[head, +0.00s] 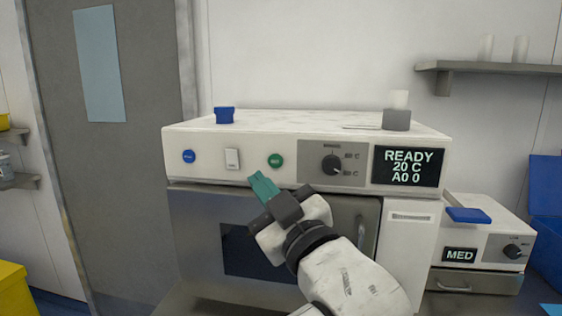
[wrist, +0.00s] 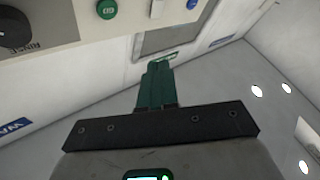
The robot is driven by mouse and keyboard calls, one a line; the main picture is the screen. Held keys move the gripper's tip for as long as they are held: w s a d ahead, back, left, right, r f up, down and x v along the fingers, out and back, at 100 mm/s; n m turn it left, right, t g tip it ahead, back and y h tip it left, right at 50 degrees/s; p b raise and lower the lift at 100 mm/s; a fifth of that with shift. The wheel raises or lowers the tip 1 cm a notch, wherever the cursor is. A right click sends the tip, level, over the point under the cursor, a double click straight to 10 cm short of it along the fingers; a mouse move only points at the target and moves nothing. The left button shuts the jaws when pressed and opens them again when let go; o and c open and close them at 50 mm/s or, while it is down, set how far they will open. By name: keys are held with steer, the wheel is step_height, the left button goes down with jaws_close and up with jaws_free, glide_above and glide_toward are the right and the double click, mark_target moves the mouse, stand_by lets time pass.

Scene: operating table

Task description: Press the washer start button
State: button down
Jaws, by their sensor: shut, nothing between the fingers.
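The washer (head: 300,122) is a white box-shaped machine with a steel door below its front panel. Its green round button (head: 276,160) sits on the panel, left of the black dial (head: 332,165); the green button also shows at the top of the wrist view (wrist: 107,9). A blue round button (head: 189,156) and a white rocker switch (head: 232,159) are further left. The display (head: 408,167) reads READY, 20 C, A0 0. My gripper (head: 262,182) has green fingers, shut and empty, just below and left of the green button, apart from it in the wrist view (wrist: 158,75).
A blue item (head: 225,115) and a grey holder with a white cup (head: 397,118) stand on the washer top. A smaller machine (head: 480,245) marked MED is at right. A grey door (head: 110,150) is at left and a wall shelf (head: 490,68) at upper right.

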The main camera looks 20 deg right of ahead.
mark_target(277, 168)
steer(key=shift+w+d+b, duration=0.15)
steer(key=shift+w+d, duration=0.7)
steer(key=shift+w, duration=0.35)
steer(key=shift+w+d+b, duration=0.15)
steer(key=shift+w+d, duration=0.7)
steer(key=shift+w, duration=0.35)
steer(key=shift+w+d+b, duration=0.15)
steer(key=shift+w+d, duration=0.7)
steer(key=shift+w, duration=0.35)
steer(key=shift+w+d, duration=0.3)
steer(key=shift+w+d, duration=0.2)
steer(key=shift+w, duration=0.1)
stand_by(0.4)
stand_by(0.3)
steer(key=shift+s+a, duration=0.45)
steer(key=shift+s, duration=0.2)
steer(key=shift+a, duration=0.1)
